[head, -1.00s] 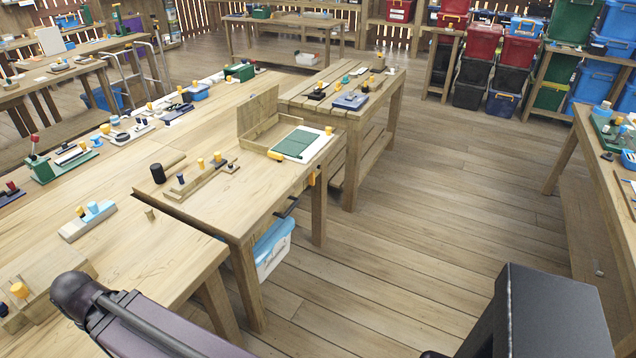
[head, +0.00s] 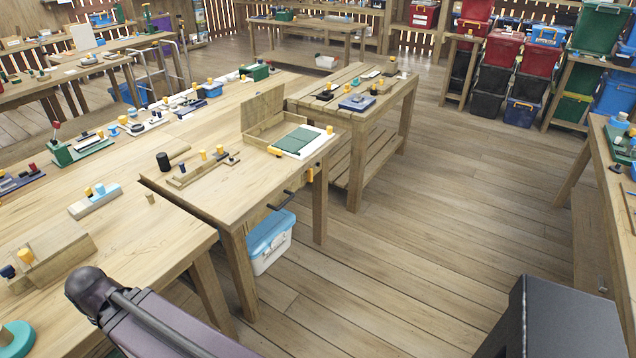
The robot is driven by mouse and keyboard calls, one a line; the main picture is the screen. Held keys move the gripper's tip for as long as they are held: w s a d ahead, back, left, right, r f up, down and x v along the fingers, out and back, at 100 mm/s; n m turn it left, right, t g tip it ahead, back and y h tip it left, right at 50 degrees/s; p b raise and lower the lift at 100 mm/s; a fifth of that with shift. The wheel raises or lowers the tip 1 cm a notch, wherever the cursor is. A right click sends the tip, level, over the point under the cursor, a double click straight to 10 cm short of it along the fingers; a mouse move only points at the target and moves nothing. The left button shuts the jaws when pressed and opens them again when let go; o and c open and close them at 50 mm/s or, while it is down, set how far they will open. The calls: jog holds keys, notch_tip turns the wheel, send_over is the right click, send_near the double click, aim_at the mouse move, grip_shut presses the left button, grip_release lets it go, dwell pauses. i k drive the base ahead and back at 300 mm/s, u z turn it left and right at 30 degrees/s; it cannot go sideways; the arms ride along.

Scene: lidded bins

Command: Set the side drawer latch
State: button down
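A workbench (head: 232,215) stands in the middle of the head view. On its right side, under the top, are a small orange part (head: 308,175) and a dark bar-like handle (head: 282,200). Either may belong to a side drawer latch, but they are too small to tell, and I cannot make out how they are set. An open wooden box (head: 265,125) with a raised lid sits on the bench top, beside a green-and-white panel (head: 300,141) with orange pieces at its corners.
A blue-lidded white bin (head: 270,242) stands on the floor under the bench. Another slatted table (head: 362,100) is close behind. A long table with small fixtures fills the left. Stacked coloured bins line the back right. The plank floor (head: 430,220) right of the bench is open.

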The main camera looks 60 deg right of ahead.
aim_at(309, 172)
jog(key=u, duration=0.25)
jog(key=k, duration=0.55)
jog(key=z, duration=1.65)
jog(key=i, duration=1.2)
jog(key=z, duration=0.05)
